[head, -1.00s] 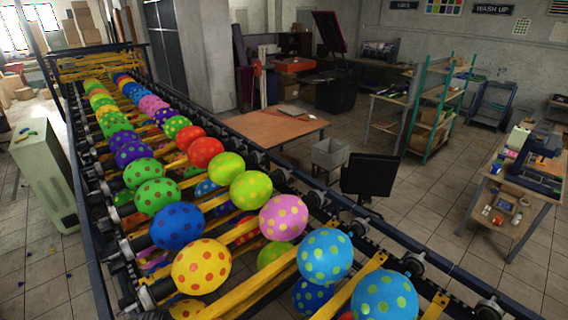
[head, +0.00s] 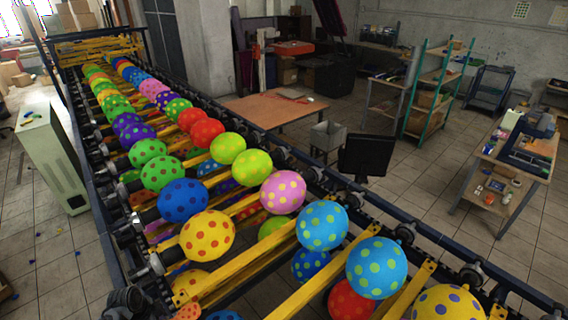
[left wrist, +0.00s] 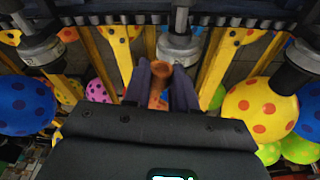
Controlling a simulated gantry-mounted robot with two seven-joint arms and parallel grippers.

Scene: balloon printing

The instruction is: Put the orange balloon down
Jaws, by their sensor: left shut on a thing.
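In the left wrist view, my left gripper (left wrist: 160,92) has its dark fingers closed around a small orange balloon (left wrist: 158,78). It looks limp, like an uninflated neck, between the fingertips. Its lower part is hidden by the fingers and the gripper body. The gripper is over the balloon machine, in front of a grey cylindrical nozzle (left wrist: 181,46) and between yellow bars. Neither gripper shows in the head view.
The machine holds rows of inflated dotted balloons, including a yellow one (head: 207,236), a blue one (head: 183,207) and a pink one (head: 283,191). Yellow bars (head: 322,278) cross between them. Inflated balloons flank the gripper in the left wrist view, including a yellow one (left wrist: 260,107).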

